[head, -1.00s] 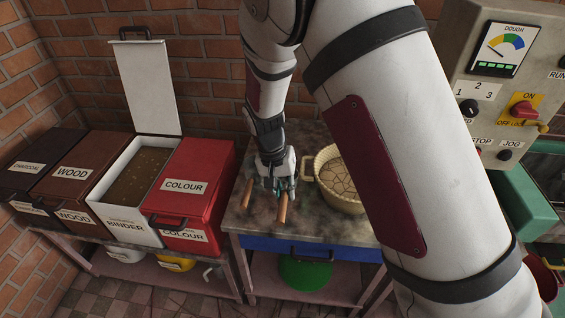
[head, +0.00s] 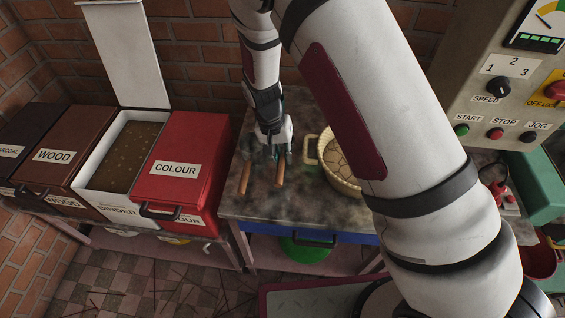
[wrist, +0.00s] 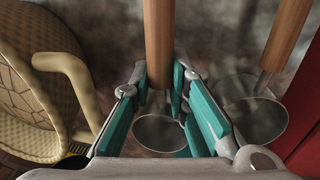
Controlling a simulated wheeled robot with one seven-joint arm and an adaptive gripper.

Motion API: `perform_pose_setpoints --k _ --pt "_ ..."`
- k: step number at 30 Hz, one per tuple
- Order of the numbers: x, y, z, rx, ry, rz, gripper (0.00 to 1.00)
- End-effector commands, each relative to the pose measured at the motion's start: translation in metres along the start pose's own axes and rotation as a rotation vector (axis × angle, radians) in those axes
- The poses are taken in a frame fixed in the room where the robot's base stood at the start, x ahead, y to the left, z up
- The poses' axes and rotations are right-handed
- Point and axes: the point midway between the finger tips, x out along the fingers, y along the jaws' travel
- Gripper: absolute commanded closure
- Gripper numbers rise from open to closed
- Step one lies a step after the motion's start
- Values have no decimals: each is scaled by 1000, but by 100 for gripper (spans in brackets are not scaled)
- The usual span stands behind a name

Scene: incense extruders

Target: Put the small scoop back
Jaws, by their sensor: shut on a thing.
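My gripper (head: 275,156) is over the worktable and also shows in the wrist view (wrist: 163,92). Its teal-padded fingers are shut on the wooden handle of the small scoop (wrist: 158,45). That scoop's handle points toward the front of the table in the head view (head: 279,174). Its round metal cup lies between and below the fingers, partly hidden by the gripper. A second, larger-looking scoop (wrist: 286,38) with a wooden handle lies beside it, apart from the fingers. It is left of the held scoop in the head view (head: 244,178). I cannot tell whether the held scoop touches the table.
A cream basin (head: 350,185) with cracked dough stands close right of my gripper on the stained worktable (head: 300,207). A red COLOUR bin (head: 190,145) stands left of it, next to an open binder bin (head: 92,177). A control panel (head: 480,90) is at right.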

Motion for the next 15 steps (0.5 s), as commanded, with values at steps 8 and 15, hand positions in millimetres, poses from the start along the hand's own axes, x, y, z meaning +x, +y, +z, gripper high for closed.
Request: perform_pose_setpoints --k 8,15 --pt "35 -6 2 0 -2 1 100" --pt "37 -7 1 0 0 -1 100"
